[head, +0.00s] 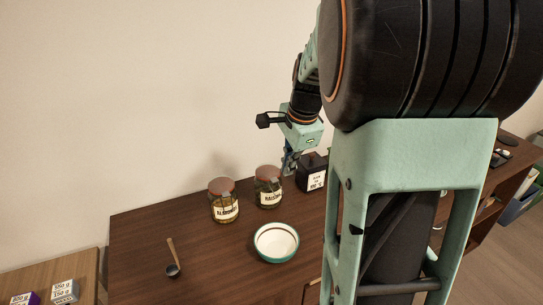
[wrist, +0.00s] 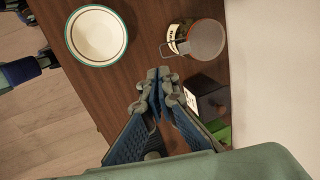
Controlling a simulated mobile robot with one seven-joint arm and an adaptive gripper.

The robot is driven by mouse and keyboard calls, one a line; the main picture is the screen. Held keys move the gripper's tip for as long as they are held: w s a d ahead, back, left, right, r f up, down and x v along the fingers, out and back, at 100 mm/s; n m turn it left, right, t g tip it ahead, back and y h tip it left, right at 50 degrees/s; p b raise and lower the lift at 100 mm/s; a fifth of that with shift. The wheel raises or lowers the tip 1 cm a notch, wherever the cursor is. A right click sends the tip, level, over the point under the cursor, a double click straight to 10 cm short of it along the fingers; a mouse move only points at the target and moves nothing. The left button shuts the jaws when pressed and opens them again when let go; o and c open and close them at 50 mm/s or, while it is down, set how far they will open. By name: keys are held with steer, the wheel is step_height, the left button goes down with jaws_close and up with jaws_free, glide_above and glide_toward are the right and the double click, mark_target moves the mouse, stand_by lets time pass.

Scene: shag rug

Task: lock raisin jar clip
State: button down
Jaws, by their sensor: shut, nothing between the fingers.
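The raisin jar (head: 268,189) stands upright on the dark wooden table, its label reading "RAISINS", with a reddish-brown lid. The raisin jar also shows in the wrist view (wrist: 201,41) from above, with a wire clip (wrist: 172,48) sticking out from its side toward my gripper. From these frames I cannot tell how firmly the clip sits. My gripper (wrist: 158,75) is shut and empty, its fingertips a little short of the jar and apart from the clip.
An almond jar (head: 223,201) stands left of the raisin jar. A white bowl with a green rim (head: 276,242) is in front. A dark labelled box (head: 312,174) stands right of the jar, close to my gripper. A spoon (head: 172,260) lies at left. The wall is close behind.

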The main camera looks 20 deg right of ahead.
mark_target(280, 195)
steer(key=x, duration=1)
steer(key=shift+w+f, duration=0.1)
steer(key=shift+f, duration=0.1)
steer(key=shift+f+b, duration=0.25)
steer(key=shift+b, duration=0.35)
